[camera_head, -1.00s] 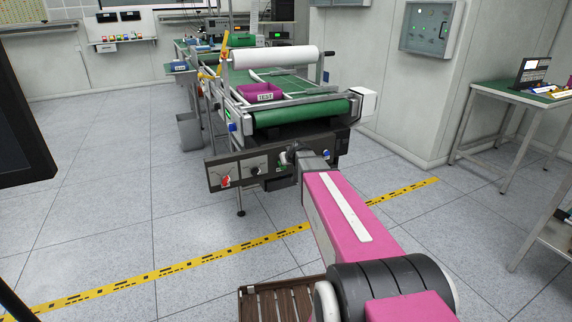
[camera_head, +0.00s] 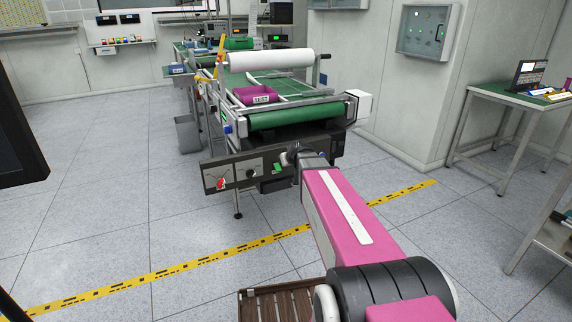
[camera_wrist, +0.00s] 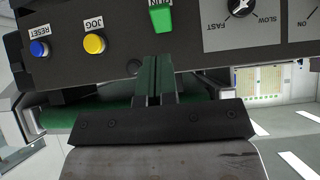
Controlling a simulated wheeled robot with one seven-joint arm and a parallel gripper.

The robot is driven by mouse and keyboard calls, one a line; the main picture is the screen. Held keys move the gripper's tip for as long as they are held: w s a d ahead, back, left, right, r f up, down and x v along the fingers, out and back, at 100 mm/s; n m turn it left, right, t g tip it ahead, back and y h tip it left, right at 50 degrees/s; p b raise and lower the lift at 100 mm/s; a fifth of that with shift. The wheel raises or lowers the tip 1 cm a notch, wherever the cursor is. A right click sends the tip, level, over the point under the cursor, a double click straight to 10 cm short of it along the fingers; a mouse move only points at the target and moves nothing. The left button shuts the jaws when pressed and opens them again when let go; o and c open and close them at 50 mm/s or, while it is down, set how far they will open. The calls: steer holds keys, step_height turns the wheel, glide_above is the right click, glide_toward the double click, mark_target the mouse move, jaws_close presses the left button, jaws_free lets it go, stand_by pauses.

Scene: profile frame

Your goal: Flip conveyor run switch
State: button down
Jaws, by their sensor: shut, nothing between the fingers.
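The dark control panel (camera_head: 238,172) hangs on the near end of the conveyor. Its green RUN switch (camera_wrist: 161,17) is at the top middle of the wrist view, its label partly cut off. It also shows as a small green patch in the head view (camera_head: 278,167). My gripper (camera_wrist: 157,62) is shut and empty, its fingertips just below the RUN switch in the wrist view. I cannot tell whether they touch the panel. In the head view my gripper (camera_head: 288,158) is small and dark in front of the panel.
Beside the RUN switch are a yellow JOG button (camera_wrist: 94,43), a blue RESET button (camera_wrist: 39,48) and a speed knob (camera_wrist: 241,6). A red switch (camera_head: 221,183) is at the panel's left end. A magenta bin (camera_head: 254,95) sits above the green belt (camera_head: 297,115).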

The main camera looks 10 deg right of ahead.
steer(key=v, duration=0.3)
steer(key=shift+s+f, duration=0.2)
steer(key=s+f+m+g+h, duration=0.1)
steer(key=s+f+g, duration=0.3)
steer(key=s+f, duration=0.3)
steer(key=s+f+m+g+h, duration=0.1)
steer(key=s+f+g, duration=0.4)
steer(key=s, duration=1.1)
step_height(320, 180, down, 3)
steer(key=shift+s+m+h, duration=0.2)
steer(key=shift+m+h, duration=0.1)
steer(key=shift+m, duration=0.2)
steer(key=shift+d, duration=0.15)
